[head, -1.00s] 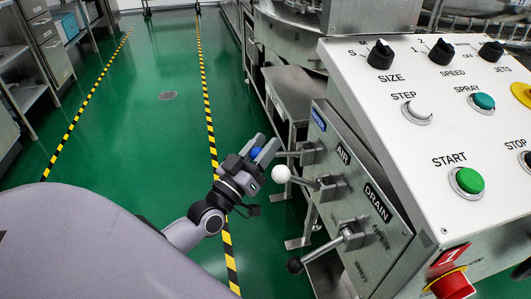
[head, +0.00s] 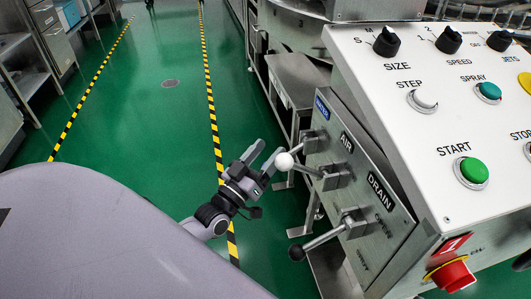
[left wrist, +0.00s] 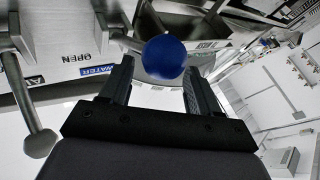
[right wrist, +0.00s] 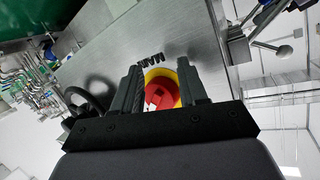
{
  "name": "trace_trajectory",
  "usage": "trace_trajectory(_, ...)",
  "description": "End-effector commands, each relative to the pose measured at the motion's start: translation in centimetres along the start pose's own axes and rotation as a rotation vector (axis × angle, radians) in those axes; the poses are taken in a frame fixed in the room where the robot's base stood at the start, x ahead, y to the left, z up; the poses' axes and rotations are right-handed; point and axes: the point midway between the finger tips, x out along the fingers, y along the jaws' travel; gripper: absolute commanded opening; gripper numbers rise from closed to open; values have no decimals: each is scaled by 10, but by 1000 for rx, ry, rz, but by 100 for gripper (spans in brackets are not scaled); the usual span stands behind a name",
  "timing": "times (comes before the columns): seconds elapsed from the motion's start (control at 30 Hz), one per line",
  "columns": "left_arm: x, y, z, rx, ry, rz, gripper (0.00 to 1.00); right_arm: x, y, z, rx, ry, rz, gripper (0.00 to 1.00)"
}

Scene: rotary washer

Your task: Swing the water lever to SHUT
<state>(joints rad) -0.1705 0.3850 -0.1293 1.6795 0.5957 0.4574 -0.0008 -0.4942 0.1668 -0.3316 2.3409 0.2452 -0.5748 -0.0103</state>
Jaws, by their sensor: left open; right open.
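The water lever's blue ball knob (left wrist: 165,56) shows in the left wrist view, just ahead of and between my left gripper's fingertips (left wrist: 159,66). Its rod runs left toward the panel, near the WATER label (left wrist: 97,70) and the OPEN mark. In the head view my left gripper (head: 264,157) is open beside the lever panel. The water lever's bracket (head: 313,141) shows there, but its knob is hidden. Contact with the knob cannot be told.
The AIR lever's white knob (head: 284,161) is close to my left gripper. The DRAIN lever's black knob (head: 296,253) is lower. The red button (head: 452,275) with its yellow ring is below the white control panel (head: 430,125). Green floor (head: 160,130) lies open to the left.

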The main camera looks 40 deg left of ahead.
Motion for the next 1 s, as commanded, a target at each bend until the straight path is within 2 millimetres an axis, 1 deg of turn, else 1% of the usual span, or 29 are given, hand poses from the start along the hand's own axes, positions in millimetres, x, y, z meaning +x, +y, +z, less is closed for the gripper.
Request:
trace_trajectory(0.07,-1,0,-1,-1,2,0,62,0,0,-1,0,0,0,43)
trace_trajectory(0.17,-7,0,-1,-1,0,-1,62,-1,-1,-2,5,-1,-3,43)
trace_trajectory(0.3,-26,0,-2,-1,-2,-1,62,-2,-4,-4,25,-13,-14,43)
trace_trajectory(0.5,-56,0,-1,-1,-4,-1,62,1,-7,4,58,-52,-27,43)
trace_trajectory(0.6,-66,0,0,1,-3,0,62,3,-8,5,69,-61,-31,43)
trace_trajectory(0.73,-71,0,0,1,-1,0,62,6,-9,1,80,-54,-36,43)
trace_trajectory(1.0,-72,0,0,0,0,0,62,8,-10,-3,83,-43,-37,43)
